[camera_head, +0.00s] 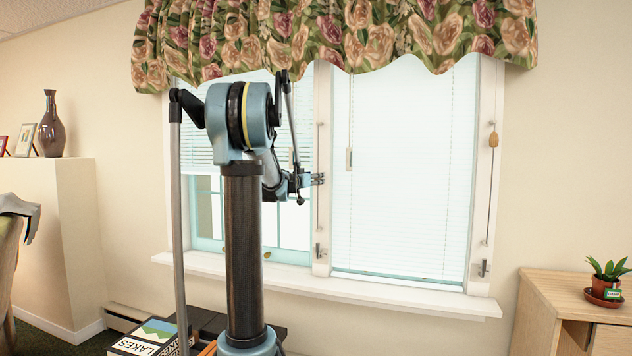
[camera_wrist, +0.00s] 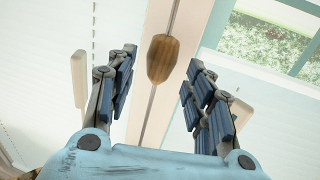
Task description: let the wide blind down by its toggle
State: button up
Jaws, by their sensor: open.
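The left blind (camera_head: 194,150) is partly raised, with bare glass below it; my arm hides part of it. The right blind (camera_head: 405,170) hangs down close to the sill. I cannot tell which is the wider. A brown wooden toggle (camera_wrist: 163,58) on a cord shows in the wrist view, between the fingertips of my open gripper (camera_wrist: 162,78), with gaps on both sides. In the head view my gripper (camera_head: 318,179) is at the middle post's cord (camera_head: 318,225) and its toggle is hidden. Another wooden toggle (camera_head: 494,139) hangs on the right post's cord.
Metal cleats sit low on the middle post (camera_head: 320,252) and right post (camera_head: 482,268). A pale pull (camera_head: 349,158) hangs before the right blind. The sill (camera_head: 380,292) juts out below. A flowered valance (camera_head: 330,35) hangs above. A cabinet (camera_head: 575,305) with a plant stands right.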

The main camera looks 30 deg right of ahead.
jog(key=shift+x, duration=1.85)
grip_shut()
